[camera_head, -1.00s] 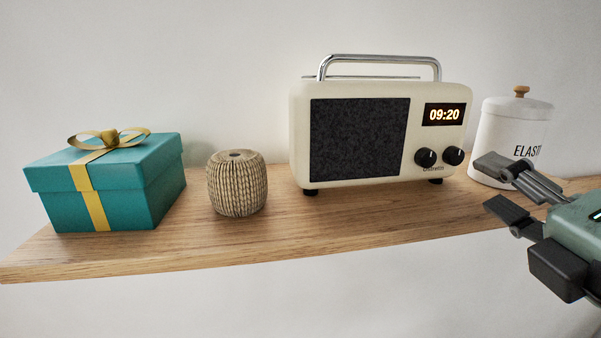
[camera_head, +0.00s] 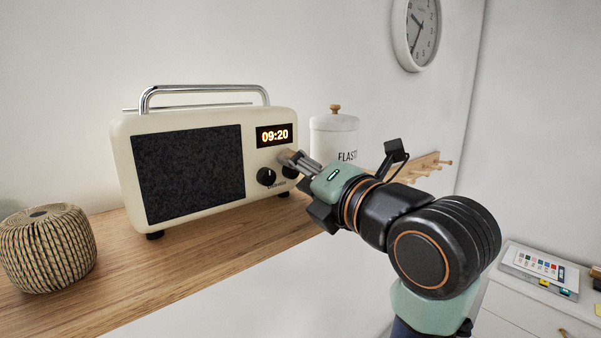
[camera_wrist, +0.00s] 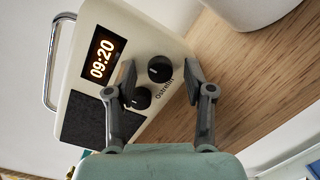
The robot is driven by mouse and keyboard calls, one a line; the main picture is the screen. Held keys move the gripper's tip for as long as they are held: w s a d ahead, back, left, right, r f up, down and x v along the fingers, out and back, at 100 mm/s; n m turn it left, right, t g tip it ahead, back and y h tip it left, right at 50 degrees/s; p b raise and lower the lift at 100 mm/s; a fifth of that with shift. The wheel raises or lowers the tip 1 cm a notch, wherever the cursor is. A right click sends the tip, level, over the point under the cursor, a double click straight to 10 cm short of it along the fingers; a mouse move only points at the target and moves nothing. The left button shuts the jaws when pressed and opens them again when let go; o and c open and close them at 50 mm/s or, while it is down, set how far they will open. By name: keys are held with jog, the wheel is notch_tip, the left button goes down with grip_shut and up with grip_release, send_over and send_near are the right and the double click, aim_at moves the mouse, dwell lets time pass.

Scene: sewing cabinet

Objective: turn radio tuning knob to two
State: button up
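The cream radio (camera_head: 217,118) stands on the wooden shelf with a dark speaker panel and a lit display reading 09:20. Two black knobs sit below the display: the left knob (camera_head: 266,177) is clear in the head view, and the right knob (camera_head: 290,171) is partly hidden by my gripper (camera_head: 291,160). In the wrist view, the radio appears turned on its side. There my gripper (camera_wrist: 159,78) is open, with its fingers on either side of the right knob (camera_wrist: 160,69). The left knob (camera_wrist: 138,97) is beside one finger. I see no clear finger contact with the right knob.
A white lidded canister (camera_head: 334,125) stands just right of the radio, close to my gripper. A woven pot (camera_head: 48,250) is at the shelf's left. The wooden shelf (camera_head: 190,265) is bare in front of the radio. A clock (camera_head: 415,32) hangs on the wall.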

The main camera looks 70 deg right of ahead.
grip_shut()
jog(key=shift+r+m, duration=0.1)
jog(key=shift+m, duration=0.2)
jog(key=m+p, duration=0.3)
jog(key=m, duration=0.1)
jog(key=shift+r+g, duration=0.1)
jog(key=shift+g, duration=0.2)
jog(key=m+y+p, duration=0.1)
jog(key=m+p, duration=0.2)
jog(key=m, duration=0.1)
jog(key=m+p, duration=0.3)
jog(key=m, duration=0.1)
jog(key=shift+d+y, duration=0.1)
jog(key=shift+y, duration=0.2)
jog(key=shift+m+y+p, duration=0.3)
jog(key=shift+m+p, duration=0.8)
jog(key=shift+m, duration=0.5)
jog(key=shift+f, duration=0.25)
